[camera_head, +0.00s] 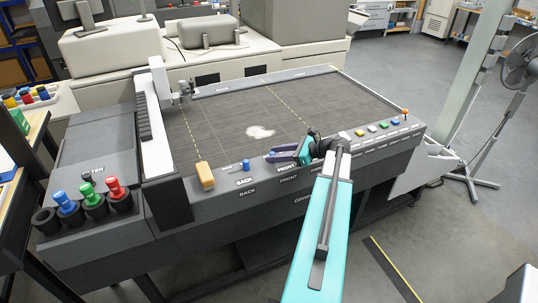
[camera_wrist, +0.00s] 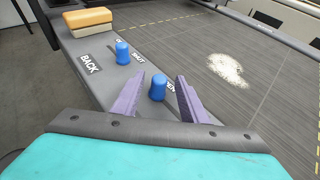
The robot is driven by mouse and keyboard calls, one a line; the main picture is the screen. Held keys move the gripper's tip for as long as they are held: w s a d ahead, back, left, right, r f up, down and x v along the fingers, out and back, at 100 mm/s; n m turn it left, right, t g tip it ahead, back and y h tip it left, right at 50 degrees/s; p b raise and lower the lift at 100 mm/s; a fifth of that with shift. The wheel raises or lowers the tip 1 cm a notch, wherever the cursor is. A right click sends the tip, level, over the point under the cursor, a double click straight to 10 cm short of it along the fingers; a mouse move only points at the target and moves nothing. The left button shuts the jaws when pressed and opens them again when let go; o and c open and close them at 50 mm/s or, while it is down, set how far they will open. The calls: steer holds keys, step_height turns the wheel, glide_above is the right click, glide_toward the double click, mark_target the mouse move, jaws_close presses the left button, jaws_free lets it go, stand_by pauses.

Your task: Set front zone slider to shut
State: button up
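The front zone slider's blue knob (camera_wrist: 157,88) shows in the wrist view on the grey edge panel of the flatbed table. My gripper (camera_wrist: 160,80) is open, with its two purple fingers on either side of this knob. I see a gap at the left finger; contact at the right one is unclear. In the head view my gripper (camera_head: 287,153) is over the panel by the FRONT labels and hides the front knob. The back zone's blue knob (camera_wrist: 122,52) stands beside the BACK label; it also shows in the head view (camera_head: 246,165).
A tan block (camera_wrist: 89,20) sits on the panel beyond the back knob; it also shows in the head view (camera_head: 205,175). A white patch of material (camera_head: 260,131) lies on the dark bed (camera_head: 215,120). Several coloured buttons line the panel to the right of my arm.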

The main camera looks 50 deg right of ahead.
steer(key=shift+x, duration=1.05)
steer(key=shift+d, duration=0.1)
jaws_close()
